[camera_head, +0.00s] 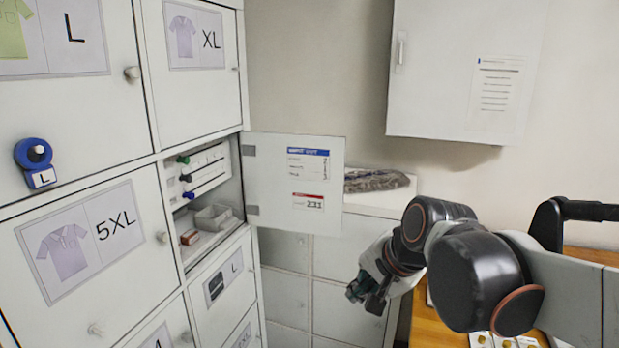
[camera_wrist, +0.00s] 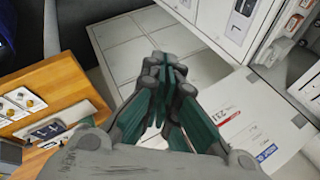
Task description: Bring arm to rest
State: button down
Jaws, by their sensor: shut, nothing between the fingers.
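My arm reaches in from the right in the head view, with my gripper (camera_head: 367,294) pointing down and left. In the wrist view my gripper (camera_wrist: 167,75) shows dark fingers with green inner pads, their tips together and nothing between them. An open locker door (camera_head: 294,185) with labels stands to the left of my gripper, apart from it in the head view. The wrist view also shows this door (camera_wrist: 265,125) at the right, below the fingers.
The open compartment (camera_head: 210,200) holds colored knobs and a small grey tray (camera_head: 213,217). Labeled lockers (camera_head: 90,245) fill the left. A white wall cabinet (camera_head: 455,70) hangs above. A wooden table (camera_head: 437,325) lies beneath my arm at right. Low grey cabinets (camera_head: 290,290) stand behind.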

jog(key=s+d+f+n+h+b, duration=0.1)
jog(key=s+d+f+n, duration=0.3)
jog(key=s, duration=0.3)
jog(key=s+d+f+n+t+h+b, duration=0.1)
jog(key=s+d+f+n+h+b, duration=0.1)
jog(key=s+d+f+n, duration=0.2)
jog(key=s+d, duration=0.2)
jog(key=s, duration=0.1)
jog(key=shift+s+d+f, duration=0.15)
jog(key=shift+s+f, duration=0.1)
jog(key=shift+f, duration=0.05)
